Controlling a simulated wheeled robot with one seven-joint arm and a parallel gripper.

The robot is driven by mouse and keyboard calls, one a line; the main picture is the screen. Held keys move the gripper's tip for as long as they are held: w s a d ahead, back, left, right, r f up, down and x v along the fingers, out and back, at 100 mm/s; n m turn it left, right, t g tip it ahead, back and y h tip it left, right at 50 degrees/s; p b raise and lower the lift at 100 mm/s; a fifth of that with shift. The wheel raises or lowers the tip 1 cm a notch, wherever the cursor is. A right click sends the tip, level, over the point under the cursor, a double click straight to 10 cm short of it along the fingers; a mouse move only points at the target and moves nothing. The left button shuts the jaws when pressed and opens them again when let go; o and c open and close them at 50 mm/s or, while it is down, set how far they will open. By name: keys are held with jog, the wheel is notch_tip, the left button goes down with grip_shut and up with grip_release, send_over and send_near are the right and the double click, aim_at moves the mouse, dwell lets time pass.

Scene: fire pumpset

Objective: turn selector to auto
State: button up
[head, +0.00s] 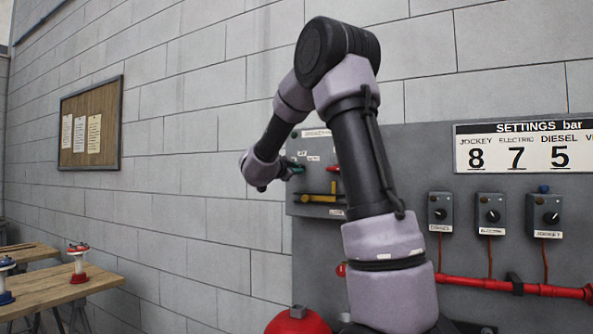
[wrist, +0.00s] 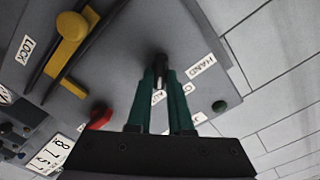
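The selector (wrist: 160,63) is a small black knob on the grey panel. In the wrist view a HAND label (wrist: 202,66) is at its right, and other labels below it are partly hidden by my fingers. My gripper (wrist: 161,76) has two green fingers, one on each side of the knob, with their tips at it. Only a narrow gap shows between them, and I cannot tell whether they press on the knob. In the head view my gripper (head: 292,168) is at the panel's left part, where my wrist and the teal fingers hide the selector.
A yellow lever (wrist: 71,27) with a LOCK label and a red part (wrist: 99,119) are close by on the panel. Black-knobbed boxes (head: 491,215) and a red pipe (head: 470,284) are at the right. A wooden table (head: 110,285) stands at the left.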

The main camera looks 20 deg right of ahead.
jog(key=o, duration=0.4)
jog(key=shift+a, duration=0.1)
jog(key=v, duration=1)
jog(key=shift+s+a, duration=0.25)
jog(key=shift+s, duration=0.05)
